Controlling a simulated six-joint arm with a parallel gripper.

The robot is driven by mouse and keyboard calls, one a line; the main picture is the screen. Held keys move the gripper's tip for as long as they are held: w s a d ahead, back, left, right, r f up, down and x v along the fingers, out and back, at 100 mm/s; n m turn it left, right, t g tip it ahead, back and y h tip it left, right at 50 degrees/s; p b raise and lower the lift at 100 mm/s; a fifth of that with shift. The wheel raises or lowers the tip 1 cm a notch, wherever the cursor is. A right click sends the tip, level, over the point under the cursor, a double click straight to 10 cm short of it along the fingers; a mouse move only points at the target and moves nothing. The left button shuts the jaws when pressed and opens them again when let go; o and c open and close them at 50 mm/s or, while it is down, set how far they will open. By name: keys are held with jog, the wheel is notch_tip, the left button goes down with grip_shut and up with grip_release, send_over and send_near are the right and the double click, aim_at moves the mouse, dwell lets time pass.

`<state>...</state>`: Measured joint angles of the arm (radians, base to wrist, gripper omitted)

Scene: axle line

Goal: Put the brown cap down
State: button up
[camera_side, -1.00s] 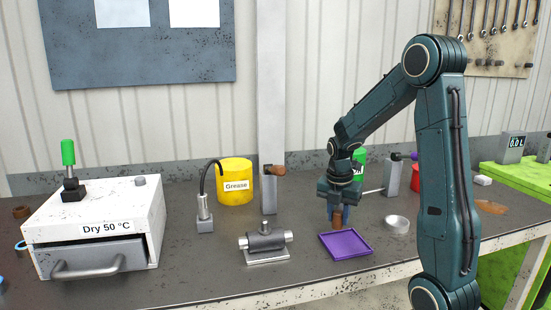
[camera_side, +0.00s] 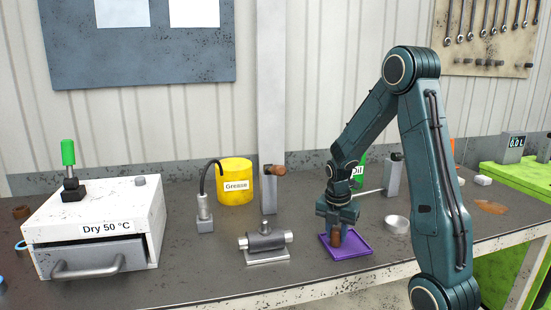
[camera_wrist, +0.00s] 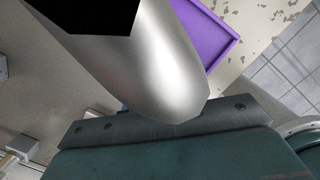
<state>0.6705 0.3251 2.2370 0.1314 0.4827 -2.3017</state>
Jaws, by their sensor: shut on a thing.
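The brown cap (camera_side: 336,239) is a small upright cylinder between the fingers of my gripper (camera_side: 338,230) in the side view. My gripper points down and is shut on the cap. The cap is over the purple tray (camera_side: 354,252), low down; I cannot tell whether its bottom touches the tray floor. In the wrist view the tray (camera_wrist: 225,48) shows at the top, partly covered by a large shiny grey shape. The cap cannot be made out clearly there.
A metal cylinder on a stand (camera_side: 265,241) is left of the tray. A pale ring (camera_side: 397,224) lies to its right. The yellow grease tub (camera_side: 235,182), a grey post (camera_side: 269,190) and the white drying box (camera_side: 103,222) stand further left. The table's front edge is close to the tray.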

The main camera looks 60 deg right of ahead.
jog(key=shift+f, duration=0.1)
jog(key=o, duration=0.9)
jog(key=shift+o, duration=0.2)
notch_tip(320, 180, up, 12)
jog(key=a, duration=0.1)
jog(key=shift+a, duration=0.4)
jog(key=shift+a, duration=0.1)
dwell(0.3)
